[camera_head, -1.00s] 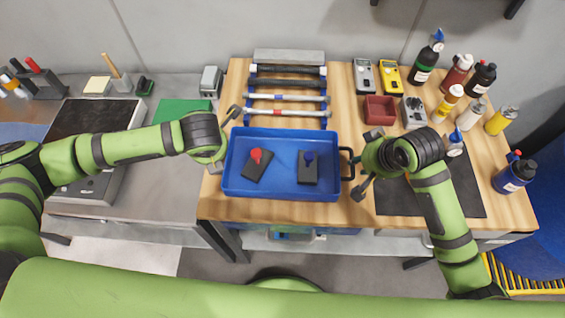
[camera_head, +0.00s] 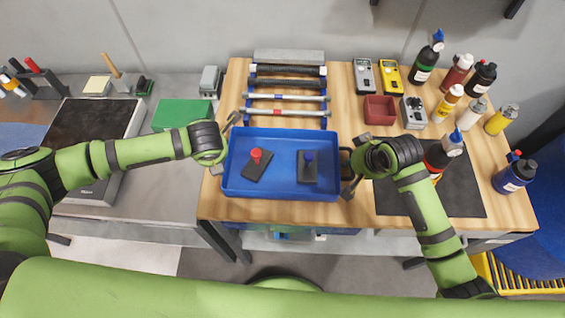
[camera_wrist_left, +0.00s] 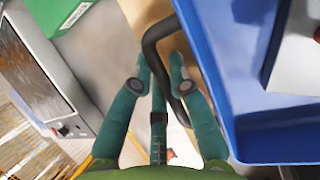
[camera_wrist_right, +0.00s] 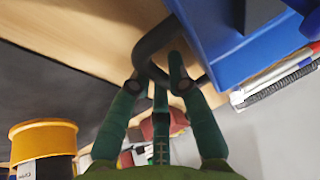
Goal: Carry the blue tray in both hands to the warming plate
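The blue tray (camera_head: 282,192) lies flat on the wooden bench top. Finger contact with the handles is unclear. The likely warming plate, a dark-topped grey unit (camera_head: 92,118), is on the left counter.
A rack of rods (camera_head: 287,97) lies just behind the tray. Several bottles (camera_head: 465,90) stand at the right; a red one (camera_head: 437,158) is close to my right forearm. A small red bin (camera_head: 379,108) and meters are behind. A green case (camera_head: 180,114) lies left.

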